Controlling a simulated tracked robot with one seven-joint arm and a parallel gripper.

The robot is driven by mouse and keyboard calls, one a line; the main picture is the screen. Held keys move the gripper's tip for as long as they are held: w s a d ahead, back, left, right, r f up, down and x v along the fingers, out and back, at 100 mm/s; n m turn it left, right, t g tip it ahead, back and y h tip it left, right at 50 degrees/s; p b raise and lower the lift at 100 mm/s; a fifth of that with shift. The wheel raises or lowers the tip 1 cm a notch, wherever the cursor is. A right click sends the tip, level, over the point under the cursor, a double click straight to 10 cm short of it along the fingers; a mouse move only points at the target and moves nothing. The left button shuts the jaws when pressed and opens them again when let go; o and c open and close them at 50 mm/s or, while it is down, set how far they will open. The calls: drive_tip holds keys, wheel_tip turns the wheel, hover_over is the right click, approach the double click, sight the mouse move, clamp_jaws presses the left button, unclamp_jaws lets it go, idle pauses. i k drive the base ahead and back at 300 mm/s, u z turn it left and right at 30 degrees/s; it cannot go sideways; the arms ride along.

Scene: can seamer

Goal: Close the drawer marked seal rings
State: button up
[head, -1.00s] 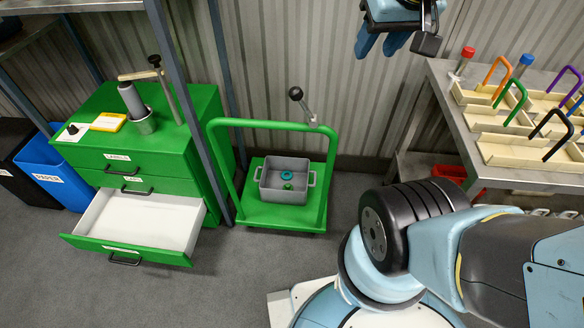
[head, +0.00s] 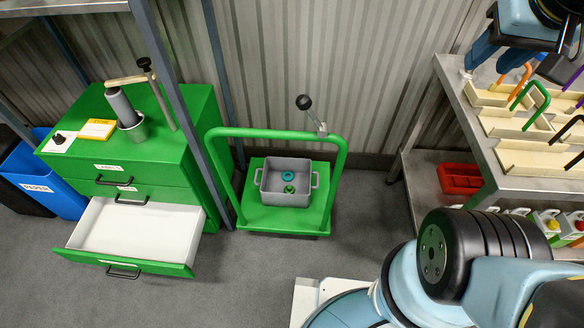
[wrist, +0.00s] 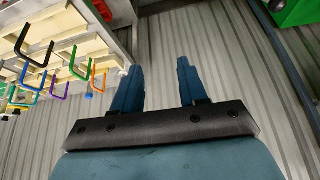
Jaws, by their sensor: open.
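A green drawer cabinet (head: 150,168) stands at the left in the head view. Its lowest visible drawer (head: 137,228) is pulled far out, showing a white, empty inside. That drawer has a green front with a black handle (head: 123,272). The two drawers above it are shut. My gripper (head: 488,66) is high at the upper right, far from the cabinet. In the wrist view its two blue fingers (wrist: 159,66) are apart with nothing between them.
A green cart (head: 270,214) with a grey bin (head: 288,183) stands right of the cabinet. A grey post (head: 183,110) rises in front of the cabinet's right side. A metal bench (head: 490,150) with hooked trays is at the right. Floor before the drawer is clear.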

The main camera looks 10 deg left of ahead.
sight(162, 238)
drive_tip(key=u, duration=0.8)
drive_tip(key=i, duration=0.2)
drive_tip(key=u, duration=1.75)
drive_tip(key=k, duration=0.5)
drive_tip(key=u, duration=0.15)
drive_tip(key=i, duration=0.2)
